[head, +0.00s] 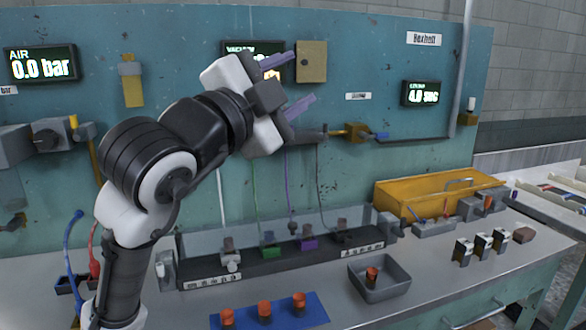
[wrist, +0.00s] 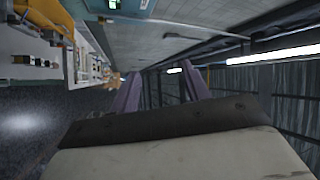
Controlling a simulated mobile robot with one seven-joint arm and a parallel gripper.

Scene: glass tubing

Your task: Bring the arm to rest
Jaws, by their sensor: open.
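My arm is raised in front of the teal back panel in the head view. My gripper (head: 289,83) is high above the bench, with its two purple fingers spread apart and nothing between them. In the wrist view the fingers of my gripper (wrist: 158,95) point out into the room, with the grey floor and dark wall beyond. The bench (head: 330,312) lies below, and no object touches the fingers.
A grey tray (head: 385,288) holds an orange-topped piece. A blue mat (head: 312,312) bears several similar pieces. A yellow bin (head: 390,196) stands at the back right. A black rack (head: 215,268) with valves and thin tubes runs along the panel. The air around my gripper looks free.

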